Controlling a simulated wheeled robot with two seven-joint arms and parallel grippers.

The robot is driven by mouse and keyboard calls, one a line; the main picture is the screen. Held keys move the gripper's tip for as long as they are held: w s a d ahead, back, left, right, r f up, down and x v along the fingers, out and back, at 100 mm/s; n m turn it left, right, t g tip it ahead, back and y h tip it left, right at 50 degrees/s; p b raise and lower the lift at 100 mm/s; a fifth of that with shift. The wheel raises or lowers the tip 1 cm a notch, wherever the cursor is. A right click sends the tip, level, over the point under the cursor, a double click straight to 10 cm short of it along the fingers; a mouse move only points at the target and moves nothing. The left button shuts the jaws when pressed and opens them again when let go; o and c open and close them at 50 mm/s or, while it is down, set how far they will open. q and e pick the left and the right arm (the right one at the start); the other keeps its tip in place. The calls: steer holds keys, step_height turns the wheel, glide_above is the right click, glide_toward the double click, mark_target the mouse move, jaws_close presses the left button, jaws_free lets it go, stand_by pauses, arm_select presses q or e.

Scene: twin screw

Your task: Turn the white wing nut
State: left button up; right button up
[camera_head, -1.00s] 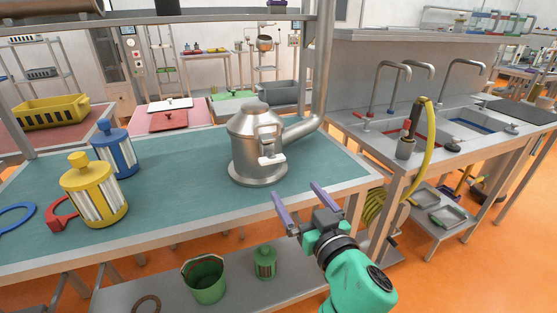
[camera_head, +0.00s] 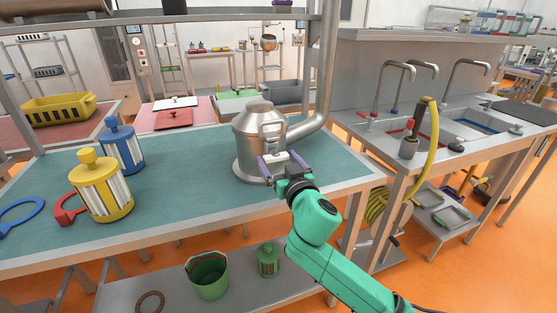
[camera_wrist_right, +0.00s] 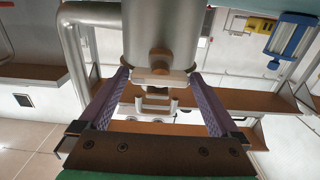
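The white wing nut (camera_head: 277,156) is on the front of a steel pot-like vessel (camera_head: 248,143) on the teal-topped table. In the right wrist view the white wing nut (camera_wrist_right: 158,79) shows as a pale bar below a round knob. My right gripper (camera_head: 278,160) is at the front of the vessel, its purple fingers spread. Whether the nut is fully between the fingertips is hard to tell. My left gripper is not in view.
A steel pipe (camera_head: 324,95) runs up from the vessel's right side. A yellow canister (camera_head: 102,190) and a blue canister (camera_head: 121,148) stand on the left of the table. A green bucket (camera_head: 208,276) is on the lower shelf. The table's middle is clear.

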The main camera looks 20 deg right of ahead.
steer(key=c, duration=1)
steer(key=shift+o, duration=0.2)
